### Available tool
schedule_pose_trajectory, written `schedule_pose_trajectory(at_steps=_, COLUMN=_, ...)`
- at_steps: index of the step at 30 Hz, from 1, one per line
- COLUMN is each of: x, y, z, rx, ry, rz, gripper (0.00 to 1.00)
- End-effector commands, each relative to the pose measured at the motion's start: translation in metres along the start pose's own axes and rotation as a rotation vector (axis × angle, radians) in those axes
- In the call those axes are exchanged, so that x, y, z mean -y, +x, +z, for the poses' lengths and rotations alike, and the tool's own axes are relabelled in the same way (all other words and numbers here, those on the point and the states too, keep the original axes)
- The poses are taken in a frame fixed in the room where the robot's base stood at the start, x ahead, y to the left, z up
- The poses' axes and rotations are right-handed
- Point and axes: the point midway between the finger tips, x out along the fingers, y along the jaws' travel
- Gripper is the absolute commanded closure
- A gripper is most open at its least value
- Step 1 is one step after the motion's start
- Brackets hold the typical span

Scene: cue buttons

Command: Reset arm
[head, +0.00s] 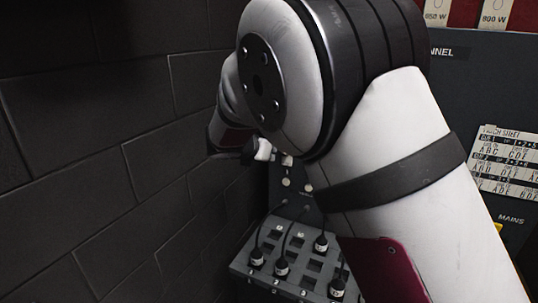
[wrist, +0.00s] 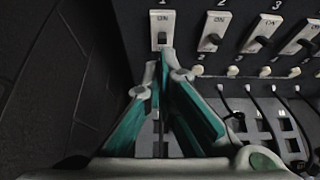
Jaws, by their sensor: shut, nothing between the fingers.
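My gripper (wrist: 167,58) shows in the wrist view with its teal-sided fingers drawn together at the tips, shut and empty. The tips are at the lower edge of the leftmost white switch (wrist: 162,28), which is marked ON; I cannot tell whether they touch it. More ON switches, such as the second one (wrist: 214,32), run in a row to the right. In the head view my arm fills the middle and hides most of my gripper and the switch row.
A dark block wall (head: 90,150) stands close on the left. Below the switches are round pale buttons (wrist: 197,70) and a socket panel (head: 270,262) with several black plugs and cables. A patch sheet (head: 508,160) hangs on the grey panel at right, above the word MAINS.

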Motion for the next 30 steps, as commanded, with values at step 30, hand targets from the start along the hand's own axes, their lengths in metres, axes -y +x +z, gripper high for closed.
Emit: schedule_pose_trajectory(at_steps=30, x=0.191, y=-0.037, z=0.033, rx=-0.208, ry=0.982, rz=-0.262, gripper=1.00)
